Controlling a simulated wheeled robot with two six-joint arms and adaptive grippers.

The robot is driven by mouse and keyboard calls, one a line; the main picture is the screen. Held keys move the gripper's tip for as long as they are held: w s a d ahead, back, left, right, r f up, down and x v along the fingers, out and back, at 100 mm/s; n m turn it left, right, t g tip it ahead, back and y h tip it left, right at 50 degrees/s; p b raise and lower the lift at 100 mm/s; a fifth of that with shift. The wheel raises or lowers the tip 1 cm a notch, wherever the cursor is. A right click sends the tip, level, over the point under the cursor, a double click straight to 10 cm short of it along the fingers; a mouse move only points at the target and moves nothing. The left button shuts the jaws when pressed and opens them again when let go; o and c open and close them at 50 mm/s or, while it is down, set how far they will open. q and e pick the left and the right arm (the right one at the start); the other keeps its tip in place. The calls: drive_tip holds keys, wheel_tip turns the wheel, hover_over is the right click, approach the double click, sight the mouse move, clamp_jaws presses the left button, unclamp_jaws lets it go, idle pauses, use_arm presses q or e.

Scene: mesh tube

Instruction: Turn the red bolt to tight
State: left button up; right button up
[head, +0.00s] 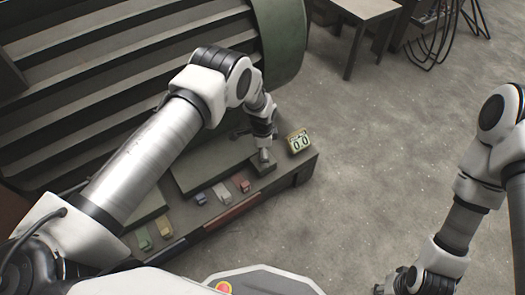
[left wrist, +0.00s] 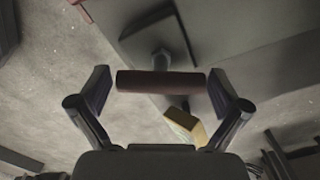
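In the left wrist view, a dark reddish-brown crossbar (left wrist: 160,82), apparently the red bolt's handle, sits on a grey shaft (left wrist: 161,60). The fingers of my left gripper (left wrist: 160,86) are spread at the two ends of the bar, with a narrow gap visible at each side. In the head view my left gripper (head: 262,146) is over the right end of the bench, where it hides the bolt's head. My right gripper (head: 395,286) is at the bottom edge, far from the bolt; its fingers are too small and cut off to judge.
A yellow-framed counter (head: 299,141) reading "00" stands just right of the left gripper. Small red (head: 241,184), white (head: 221,193), yellow (head: 164,226) and green (head: 143,238) blocks line the bench front. A ribbed machine (head: 130,60) stands behind.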

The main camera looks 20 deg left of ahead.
use_arm(q)
drive_tip(key=shift+r, duration=0.1)
wheel_tip(320, 180, up, 12)
idle(0.5)
